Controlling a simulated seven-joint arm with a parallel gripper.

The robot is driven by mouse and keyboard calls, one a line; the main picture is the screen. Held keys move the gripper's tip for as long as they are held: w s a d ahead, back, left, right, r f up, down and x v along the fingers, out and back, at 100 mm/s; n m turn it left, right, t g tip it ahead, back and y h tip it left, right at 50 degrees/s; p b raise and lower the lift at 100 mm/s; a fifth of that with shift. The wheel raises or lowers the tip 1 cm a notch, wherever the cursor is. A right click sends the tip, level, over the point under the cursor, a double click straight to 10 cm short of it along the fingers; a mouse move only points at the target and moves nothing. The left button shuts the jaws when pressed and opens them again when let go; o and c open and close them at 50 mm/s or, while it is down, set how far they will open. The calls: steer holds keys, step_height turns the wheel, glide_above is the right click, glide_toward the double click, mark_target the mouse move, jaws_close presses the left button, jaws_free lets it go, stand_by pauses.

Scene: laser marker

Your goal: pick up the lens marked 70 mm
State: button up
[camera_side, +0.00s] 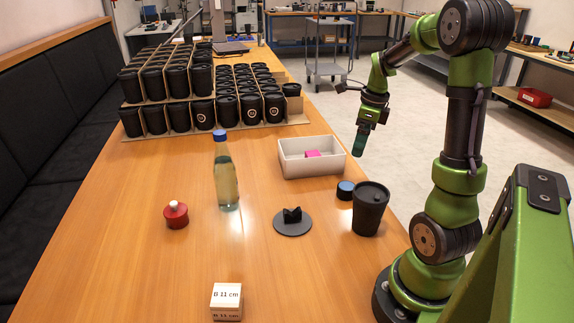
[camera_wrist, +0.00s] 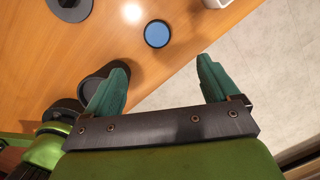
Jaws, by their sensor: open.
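A small dark round piece with a blue top (camera_side: 345,190), possibly a lens, stands on the table just left of the black cup; it also shows in the wrist view as a blue disc with a dark rim (camera_wrist: 157,34). I can read no 70 mm marking on anything. My gripper (camera_side: 360,142) is high above the table's right edge, beyond the blue-topped piece and to the right of the white bin. In the wrist view my gripper (camera_wrist: 163,75) has its two teal fingers wide apart with nothing between them, and the blue disc lies beyond the fingertips.
The black cup (camera_side: 370,210) stands beside the blue-topped piece. A white bin (camera_side: 290,165) holds a pink block (camera_side: 313,154). Cups crowd the back.

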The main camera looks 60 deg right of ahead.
steer(key=m, duration=0.2)
glide_above(347, 186)
steer(key=shift+m, duration=0.3)
steer(key=f, duration=1.1)
steer(key=shift+s+d, duration=0.15)
steer(key=shift+d, duration=0.1)
steer(key=f, duration=0.4)
steer(key=shift+a+f, duration=0.1)
steer(key=shift+a, duration=0.1)
steer(key=shift+w+f, duration=0.2)
steer(key=shift+f, duration=0.35)
steer(key=c, duration=1.2)
